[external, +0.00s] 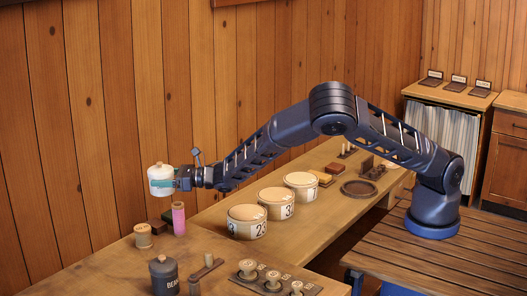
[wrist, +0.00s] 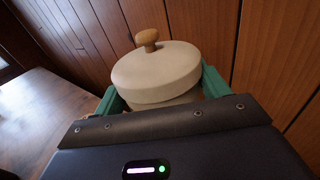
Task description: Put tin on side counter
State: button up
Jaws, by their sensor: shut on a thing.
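A cream tin (external: 160,171) with a domed lid and a small knob is held in the air at the far left, near the wooden wall. In the wrist view its lid (wrist: 155,72) and brown knob (wrist: 147,38) show, upright or nearly so. My gripper (external: 162,184) is shut around the tin's body, with a green finger on either side. The tin is above and apart from the front-left counter (external: 100,272). A counter with a striped curtain (external: 443,92) stands at the back right; the pictures do not label either one as the side counter.
A pink cylinder (external: 178,219) stands below the tin, beside a wooden spool (external: 143,237). A dark canister (external: 164,276) and a rack of spools (external: 272,280) are in front. Several round numbered tubs (external: 276,204) line the long counter. Bare wood shows at the front left.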

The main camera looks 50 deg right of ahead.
jog(key=d+f+m+t+h, duration=0.2)
jog(key=d+m+h, duration=0.4)
jog(key=d, duration=2)
jog(key=d+f+m+t+h, duration=0.2)
jog(key=d+h, duration=0.6)
jog(key=d, duration=1.7)
jog(key=w+d+f+n+g+y, duration=0.15)
jog(key=d+f+y, duration=0.25)
jog(key=d, duration=0.6)
jog(key=w+d+f+n+y, duration=0.2)
jog(key=w+d+f+y, duration=0.15)
jog(key=d, duration=0.75)
jog(key=s+d+r+n+g+y, duration=0.3)
jog(key=s+d+r+n+y, duration=0.15)
jog(key=s+d, duration=0.5)
jog(key=s+d+r+n+g+y, duration=0.35)
jog(key=s+d+r, duration=0.35)
jog(key=s, duration=0.4)
jog(key=s+d+r+n+g+y, duration=0.3)
jog(key=s+d+r+y, duration=0.15)
jog(key=s+d, duration=0.55)
jog(key=shift+m, duration=0.25)
jog(key=f, duration=1.3)
jog(key=a+f, duration=0.1)
jog(key=f, duration=0.6)
jog(key=shift+s, duration=0.35)
